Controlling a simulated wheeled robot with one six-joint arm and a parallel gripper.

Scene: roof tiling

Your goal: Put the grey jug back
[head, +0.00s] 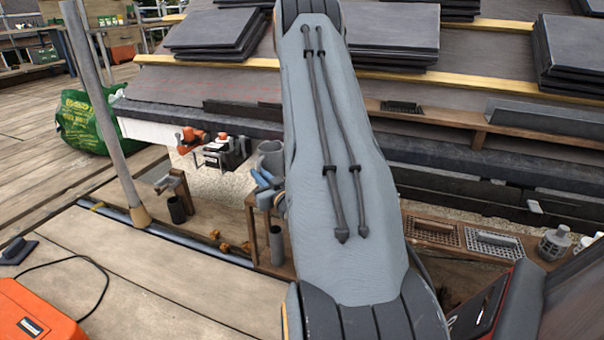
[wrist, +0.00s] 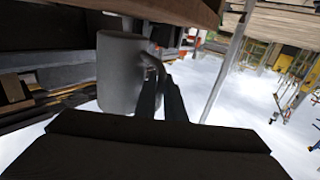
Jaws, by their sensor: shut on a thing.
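The grey jug (head: 271,153) shows in the head view just left of my arm, partly hidden by it. In the wrist view the jug (wrist: 121,75) is a plain grey cylinder with its handle towards my fingers. My gripper (head: 265,187) is at the jug, with its dark fingers (wrist: 160,78) shut on the handle side. The jug appears held in front of the roof edge, above a small wooden stand (head: 262,228). Whether its base touches anything is hidden.
A dark cylindrical pot (head: 277,245) stands low by the stand, and another pot (head: 177,209) is further left. An orange-and-black tool (head: 222,150) sits at the roof edge. A grey pole (head: 104,110) rises at the left. A brown board (wrist: 165,10) crosses the wrist view's top.

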